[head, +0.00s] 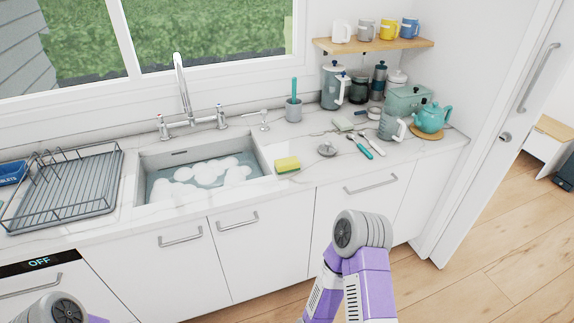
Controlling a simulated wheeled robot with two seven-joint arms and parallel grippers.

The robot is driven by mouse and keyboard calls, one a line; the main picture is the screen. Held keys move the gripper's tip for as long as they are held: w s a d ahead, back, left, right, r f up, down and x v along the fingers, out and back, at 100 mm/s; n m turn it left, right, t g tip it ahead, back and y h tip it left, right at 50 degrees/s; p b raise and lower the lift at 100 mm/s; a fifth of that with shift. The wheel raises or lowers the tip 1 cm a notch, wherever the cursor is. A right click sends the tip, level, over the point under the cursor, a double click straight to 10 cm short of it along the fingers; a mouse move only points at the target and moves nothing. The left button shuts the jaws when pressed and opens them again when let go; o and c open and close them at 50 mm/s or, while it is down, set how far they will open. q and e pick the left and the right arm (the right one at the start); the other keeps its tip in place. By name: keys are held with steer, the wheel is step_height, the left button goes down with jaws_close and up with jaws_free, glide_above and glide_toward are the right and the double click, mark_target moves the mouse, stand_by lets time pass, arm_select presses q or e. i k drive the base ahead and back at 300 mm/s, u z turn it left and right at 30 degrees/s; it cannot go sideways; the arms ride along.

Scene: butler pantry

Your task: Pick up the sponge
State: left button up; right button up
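The sponge (287,164), yellow with a green layer, lies on the white countertop just right of the sink, close to the front edge. Nothing touches it from above and it is fully visible. Bent purple and grey links of my arms show at the bottom centre-right and in the bottom left corner, both in front of the cabinets. Neither of my grippers can be seen in the head view, so their fingers and anything in them are hidden.
The sink (140,178) holds water and suds. A wire dish rack (66,188) stands left of it. Right of the sponge are a grey strainer-like item (327,150), teal-handled utensils (372,147), a glass mug (391,127) and a teal teapot (432,117). A faucet (181,90) stands behind the sink.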

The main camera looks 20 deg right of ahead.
mark_target(289, 164)
steer(key=z, duration=2.4)
steer(key=i, duration=1.8)
steer(key=u, duration=2.75)
